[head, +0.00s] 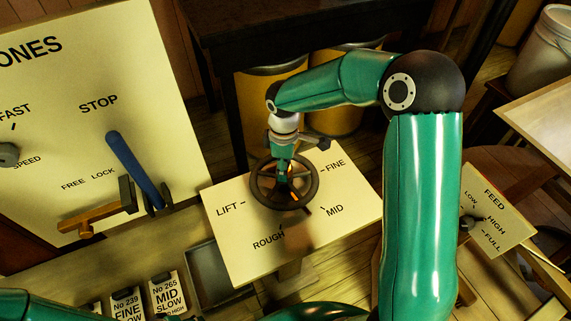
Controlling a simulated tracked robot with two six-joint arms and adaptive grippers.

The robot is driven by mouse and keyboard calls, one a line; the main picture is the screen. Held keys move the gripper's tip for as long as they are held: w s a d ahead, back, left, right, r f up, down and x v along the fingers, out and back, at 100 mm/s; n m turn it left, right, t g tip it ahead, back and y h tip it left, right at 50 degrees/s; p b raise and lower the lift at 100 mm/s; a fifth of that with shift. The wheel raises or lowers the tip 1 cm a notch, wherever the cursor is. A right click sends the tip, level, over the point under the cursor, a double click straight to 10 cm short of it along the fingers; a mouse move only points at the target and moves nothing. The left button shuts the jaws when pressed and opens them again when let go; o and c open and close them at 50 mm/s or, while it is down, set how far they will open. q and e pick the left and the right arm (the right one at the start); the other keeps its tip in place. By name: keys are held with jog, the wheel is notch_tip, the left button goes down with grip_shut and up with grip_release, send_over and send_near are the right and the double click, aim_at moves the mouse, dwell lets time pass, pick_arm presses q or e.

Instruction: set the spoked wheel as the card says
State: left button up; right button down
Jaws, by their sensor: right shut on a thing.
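The dark spoked wheel (279,207) sits on a cream board (240,262) marked LIFT, FINE, MID and ROUGH. My right gripper (284,181) reaches down from above and is shut on the wheel near its middle, hiding part of the spokes. A small dark stub at the wheel's lower right rim points roughly toward the MID mark; the gripper makes the wheel's setting hard to confirm.
A STONES panel (60,150) at left carries a blue lever (135,170) below STOP, a brass latch piece (90,219) and a speed knob (8,154). A feed board (495,228) with a knob stands at right. Yellow drums (262,110) stand behind the wheel.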

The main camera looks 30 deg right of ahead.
jog(key=n, duration=0.3)
jog(key=shift+n, duration=0.4)
dwell(0.3)
jog(key=c, duration=0.6)
grip_release()
jog(key=shift+r, duration=0.1)
notch_tip(320, 180, up, 12)
jog(key=shift+f, duration=0.15)
